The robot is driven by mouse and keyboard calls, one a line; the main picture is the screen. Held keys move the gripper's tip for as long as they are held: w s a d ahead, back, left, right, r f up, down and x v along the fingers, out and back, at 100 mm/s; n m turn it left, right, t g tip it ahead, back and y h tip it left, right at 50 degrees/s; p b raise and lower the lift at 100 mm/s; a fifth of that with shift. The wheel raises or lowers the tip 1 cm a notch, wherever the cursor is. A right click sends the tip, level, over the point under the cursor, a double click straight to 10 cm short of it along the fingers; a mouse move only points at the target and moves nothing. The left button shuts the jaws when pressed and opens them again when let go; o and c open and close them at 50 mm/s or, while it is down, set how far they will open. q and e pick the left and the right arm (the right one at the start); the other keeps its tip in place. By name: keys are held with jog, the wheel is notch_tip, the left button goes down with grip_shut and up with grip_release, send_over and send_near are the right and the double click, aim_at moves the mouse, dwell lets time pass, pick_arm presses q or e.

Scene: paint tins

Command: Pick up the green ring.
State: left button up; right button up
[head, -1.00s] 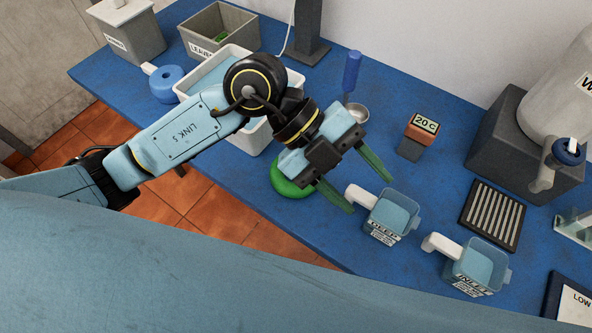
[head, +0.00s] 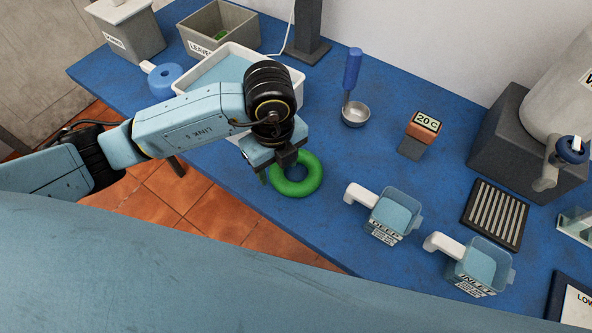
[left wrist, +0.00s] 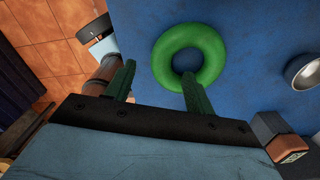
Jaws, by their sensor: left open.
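The green ring (head: 313,178) lies flat on the blue table near its front edge. In the left wrist view the ring (left wrist: 211,45) is whole except where a finger overlaps its near side. My left gripper (head: 276,172) points down at the ring's left side in the head view and hides part of it. In the left wrist view my open left gripper (left wrist: 158,70) has its green fingers apart. One fingertip appears over the ring's hole and the other outside the ring, to its left. I cannot tell the height gap. My right gripper is not in view.
A white tub (head: 296,77) stands behind my left arm. A ladle (head: 355,115) is behind the ring. Two labelled scoops, one marked DEEP (head: 384,238) and one marked INLET (head: 472,288), stand to the right.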

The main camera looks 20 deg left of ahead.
aim_at(281, 178)
pick_arm(q)
jog(key=shift+w+d+f+b, duration=0.1)
jog(key=shift+w+f+b, duration=0.05)
jog(key=shift+f, duration=1.25)
jog(key=shift+w+d+f+b, duration=0.1)
jog(key=shift+f+b, duration=0.05)
jog(key=shift+f, duration=1.2)
jog(key=shift+c, duration=0.4)
grip_shut()
